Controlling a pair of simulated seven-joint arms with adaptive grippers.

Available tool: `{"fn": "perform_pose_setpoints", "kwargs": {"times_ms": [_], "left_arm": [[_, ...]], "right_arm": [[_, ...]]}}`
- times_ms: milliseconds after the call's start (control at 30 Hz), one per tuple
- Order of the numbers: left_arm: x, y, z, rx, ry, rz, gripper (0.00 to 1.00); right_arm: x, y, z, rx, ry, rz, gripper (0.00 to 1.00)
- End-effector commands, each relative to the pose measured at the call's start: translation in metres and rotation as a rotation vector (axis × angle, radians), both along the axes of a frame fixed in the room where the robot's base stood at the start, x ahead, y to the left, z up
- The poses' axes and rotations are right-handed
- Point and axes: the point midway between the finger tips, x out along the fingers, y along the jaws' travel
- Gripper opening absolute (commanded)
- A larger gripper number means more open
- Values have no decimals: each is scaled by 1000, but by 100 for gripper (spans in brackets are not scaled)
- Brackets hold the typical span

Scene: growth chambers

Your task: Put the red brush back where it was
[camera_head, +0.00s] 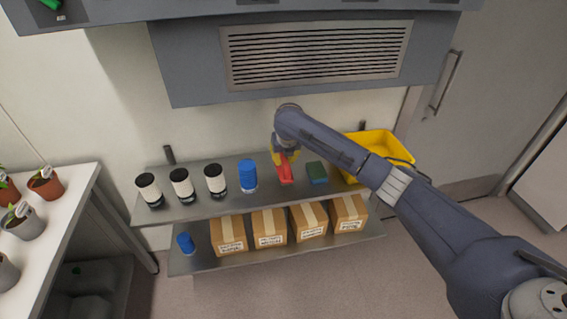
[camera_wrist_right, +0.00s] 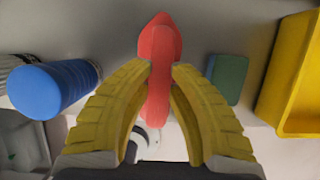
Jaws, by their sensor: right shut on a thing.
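The red brush (camera_head: 286,170) is at the upper metal shelf, between a blue canister and a green sponge. In the right wrist view the brush (camera_wrist_right: 158,70) stands between the yellow fingers, its wide end away from me. My right gripper (camera_head: 284,152) reaches in from the right and is shut on the brush. The right wrist view shows the fingertips of the gripper (camera_wrist_right: 161,70) pressing on its narrow part. I cannot tell whether the brush touches the shelf. My left gripper is not in view.
The blue canister (camera_head: 248,175) and several black-and-white canisters (camera_head: 181,186) stand left of the brush. The green and blue sponge (camera_head: 316,172) and a yellow bin (camera_head: 384,146) are on its right. A grey vented unit (camera_head: 315,55) hangs above.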

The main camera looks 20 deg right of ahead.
Motion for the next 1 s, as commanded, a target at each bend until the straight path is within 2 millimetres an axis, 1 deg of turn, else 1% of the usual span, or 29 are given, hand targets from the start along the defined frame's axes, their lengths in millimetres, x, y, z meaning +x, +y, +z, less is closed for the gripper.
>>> {"fn": "perform_pose_setpoints", "kwargs": {"times_ms": [100,200,567,600,767,800,1000], "left_arm": [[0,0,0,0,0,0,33],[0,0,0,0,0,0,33],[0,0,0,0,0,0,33],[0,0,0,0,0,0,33],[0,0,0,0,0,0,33],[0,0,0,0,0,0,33],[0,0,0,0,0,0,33]], "right_arm": [[-1,0,-16,1,3,-1,0],[3,1,-24,1,1,-1,0],[4,0,-27,1,0,0,0],[4,0,-28,1,0,0,23],[4,0,-27,1,0,0,41],[4,0,-27,1,0,0,42],[4,0,-27,1,0,0,42]]}}
